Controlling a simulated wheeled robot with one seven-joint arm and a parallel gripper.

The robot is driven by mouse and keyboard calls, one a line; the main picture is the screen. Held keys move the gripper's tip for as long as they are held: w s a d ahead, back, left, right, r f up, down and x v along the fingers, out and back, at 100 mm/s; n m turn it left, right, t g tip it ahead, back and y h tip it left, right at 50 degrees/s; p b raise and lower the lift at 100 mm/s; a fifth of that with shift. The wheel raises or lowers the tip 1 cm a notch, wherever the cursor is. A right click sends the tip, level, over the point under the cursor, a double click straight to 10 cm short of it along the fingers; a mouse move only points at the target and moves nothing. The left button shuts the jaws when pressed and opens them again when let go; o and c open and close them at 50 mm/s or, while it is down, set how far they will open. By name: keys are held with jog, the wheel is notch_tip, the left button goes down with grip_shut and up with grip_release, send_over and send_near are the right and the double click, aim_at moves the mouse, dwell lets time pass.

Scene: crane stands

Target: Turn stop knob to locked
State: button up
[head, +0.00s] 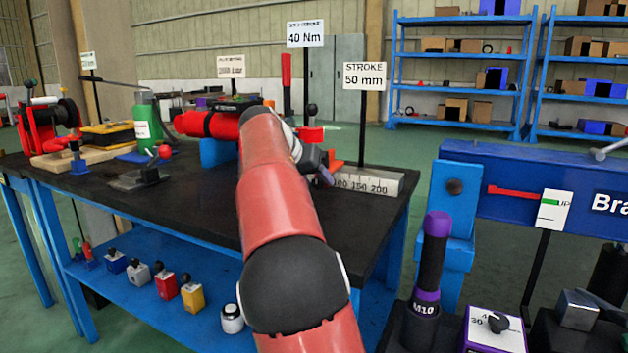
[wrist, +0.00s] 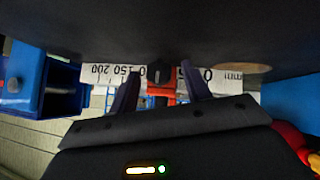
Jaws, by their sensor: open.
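The stroke ruler (head: 368,182) stands along the right end of the dark bench top, under a "STROKE 50 mm" sign (head: 364,76). It also shows upside down in the wrist view (wrist: 108,75). A black knob (wrist: 160,72), seemingly the stop knob, sits in front of a red-orange block (wrist: 161,90) at the ruler. The block's orange part also shows in the head view (head: 335,164). My gripper (wrist: 160,69) is open, its two purple-grey fingers on either side of the knob with gaps. In the head view my arm hides most of it. Knob contact and lock state cannot be told.
A red cylinder unit (head: 208,124) lies behind my arm on the bench (head: 200,190). A "40 Nm" sign (head: 305,34) stands behind. A blue beam stand (head: 455,210) and a purple-black M10 tool (head: 430,260) are at the right. Several small blocks line the lower shelf (head: 140,315).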

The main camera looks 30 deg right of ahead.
jog(key=shift+c, duration=0.5)
jog(key=c, duration=0.9)
jog(key=shift+d+b, duration=0.1)
jog(key=shift+b, duration=0.25)
jog(key=m+t+y+b, duration=0.2)
jog(key=t+b, duration=0.1)
jog(key=shift+s+d+f+b, duration=0.2)
jog(key=shift+s+b, duration=0.1)
jog(key=shift+s, duration=0.05)
jog(key=shift+s+d+m+t+y+b, duration=0.1)
jog(key=shift+m+t+y+b, duration=0.7)
jog(key=shift+t+y+b, duration=0.4)
jog(key=shift+r, duration=0.1)
jog(key=o, duration=1)
